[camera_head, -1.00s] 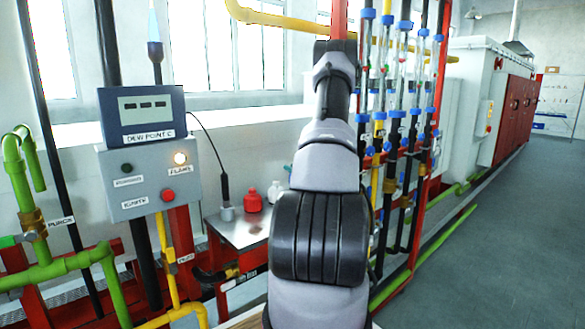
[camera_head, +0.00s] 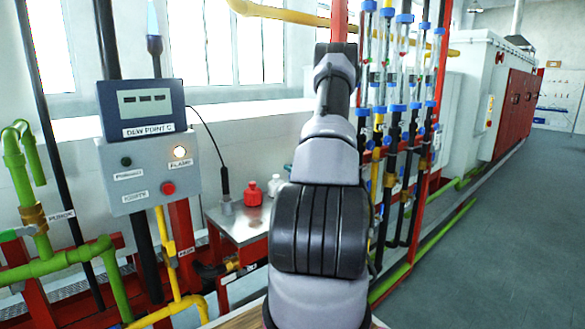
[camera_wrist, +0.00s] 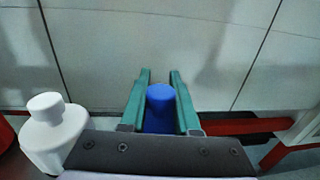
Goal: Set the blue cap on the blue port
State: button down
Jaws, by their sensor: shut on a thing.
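The blue cap (camera_wrist: 160,108) is between the two green fingers of my gripper (camera_wrist: 160,76) in the wrist view. The fingers are shut on it, one on each side. Pale wall panels with dark seams lie beyond the fingertips. In the head view my arm stands in the middle and hides most of the gripper and the cap. I cannot make out the blue port in either view.
A white bottle (camera_wrist: 55,130) stands left of my gripper. A small metal table (camera_head: 240,228) bears a red bottle (camera_head: 253,193). A control box (camera_head: 150,172) is at left; flow tubes with blue fittings (camera_head: 404,18) are right of my arm. Grey floor at right is clear.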

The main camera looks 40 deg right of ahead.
jog(key=shift+f, duration=0.45)
jog(key=c, duration=0.6)
grip_release()
jog(key=shift+o, duration=0.2)
jog(key=s, duration=1)
jog(key=shift+s+a, duration=0.15)
jog(key=shift+s, duration=0.25)
jog(key=shift+f, duration=0.1)
